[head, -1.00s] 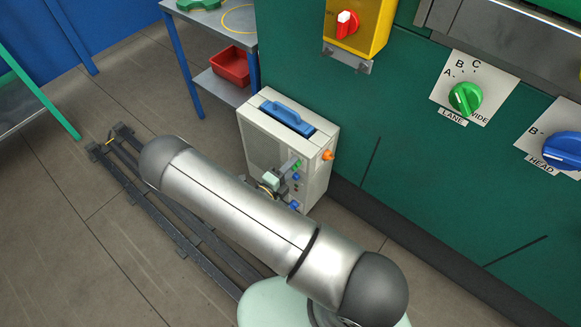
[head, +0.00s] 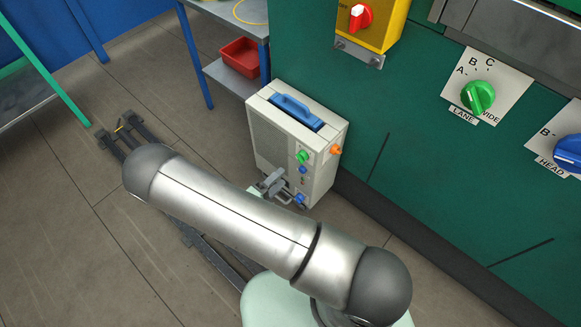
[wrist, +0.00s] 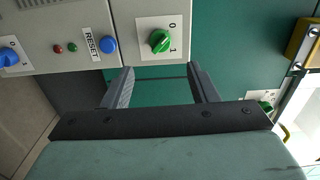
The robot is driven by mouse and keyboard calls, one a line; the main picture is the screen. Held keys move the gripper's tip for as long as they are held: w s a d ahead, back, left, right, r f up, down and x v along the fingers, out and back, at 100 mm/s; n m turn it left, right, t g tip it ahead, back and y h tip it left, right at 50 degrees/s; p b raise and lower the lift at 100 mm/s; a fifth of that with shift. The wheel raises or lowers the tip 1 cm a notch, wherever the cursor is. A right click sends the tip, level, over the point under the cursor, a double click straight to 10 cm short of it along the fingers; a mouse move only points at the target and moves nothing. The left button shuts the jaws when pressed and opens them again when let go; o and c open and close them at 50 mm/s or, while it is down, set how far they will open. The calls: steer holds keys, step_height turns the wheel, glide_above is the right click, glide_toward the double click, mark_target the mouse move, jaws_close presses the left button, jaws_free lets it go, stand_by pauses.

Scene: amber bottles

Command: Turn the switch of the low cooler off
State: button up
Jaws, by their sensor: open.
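The low cooler (head: 270,142) is a beige box on the floor with a blue top handle. Its front has a green knob (head: 302,157), which in the wrist view (wrist: 160,41) sits on a white plate marked 0 and 1. I cannot tell which mark it points to. A blue knob (head: 299,198) sits lower on the front; its 0-marked plate shows at the wrist view's left edge (wrist: 9,57). My gripper (wrist: 160,70) is open and empty, its fingertips short of the green knob and apart from it. In the head view my arm partly hides the gripper (head: 272,184).
A blue RESET button (wrist: 108,45) and small red and green lamps are near the knob. An orange knob (head: 336,149) is on the cooler's side. The green machine wall (head: 420,180) stands right behind. A red bin (head: 241,57) is on the table shelf.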

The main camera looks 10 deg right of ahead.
steer(key=v, duration=0.8)
steer(key=shift+r, duration=0.1)
steer(key=s+d+r+m+g+y+p, duration=0.1)
steer(key=d+r+m+g+p, duration=0.2)
steer(key=r+m, duration=0.45)
steer(key=s+d+r+m+g+y+p, duration=0.1)
steer(key=d+r+m+g+p, duration=0.15)
steer(key=r+m+g, duration=0.45)
steer(key=s+d+r+m+g+y+p, duration=0.1)
steer(key=d+r+m+g, duration=0.25)
steer(key=r+m, duration=0.35)
steer(key=s+d+r+m+t+y+p, duration=0.1)
steer(key=s+r+m+y+p, duration=0.1)
steer(key=r+m+y, duration=0.2)
steer(key=s+d+r+m+t+y+p, duration=0.1)
steer(key=s+r+m+y+p, duration=0.2)
steer(key=r+m, duration=0.7)
steer(key=s+d+r+m+t+y+p, duration=0.1)
steer(key=s+d+r+m+y+p, duration=0.1)
steer(key=r+m+y, duration=0.3)
step_height(320, 180, up, 3)
steer(key=shift+s+f+m+p, duration=0.15)
steer(key=shift+s+m+p, duration=0.3)
steer(key=shift+m, duration=0.7)
steer(key=shift+s+t, duration=0.1)
steer(key=shift+t, duration=0.15)
